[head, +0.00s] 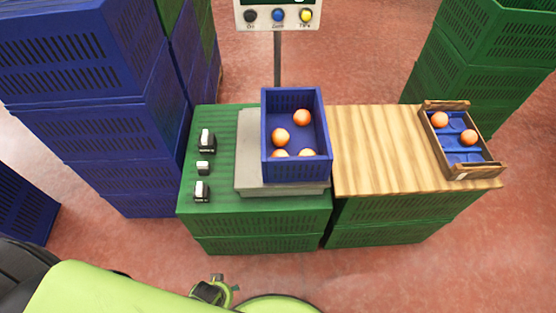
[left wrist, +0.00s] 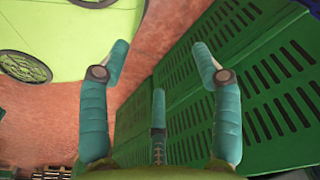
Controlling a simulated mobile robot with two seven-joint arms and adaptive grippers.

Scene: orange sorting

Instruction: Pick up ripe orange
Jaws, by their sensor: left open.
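Several oranges lie in the blue crate (head: 267,145) on the scale; one orange (head: 302,117) is near its back and another orange (head: 280,137) is left of the middle. The lower oranges are partly hidden by the front wall. Two more oranges, a left one (head: 440,119) and a right one (head: 468,137), sit in the small wooden box (head: 470,172) with a blue liner. My left gripper (left wrist: 160,60) is open and empty, beside green crate walls in the left wrist view. In the head view only a part of it (head: 212,291) shows at the bottom, well short of the crate.
The scale (head: 248,150) stands on a green crate top (head: 215,130) with several black-and-white items at its left. A wooden board (head: 380,150) is bare between the crates. Tall blue stacks (head: 80,60) stand left, green stacks (head: 480,60) right. A display (head: 278,15) rises behind.

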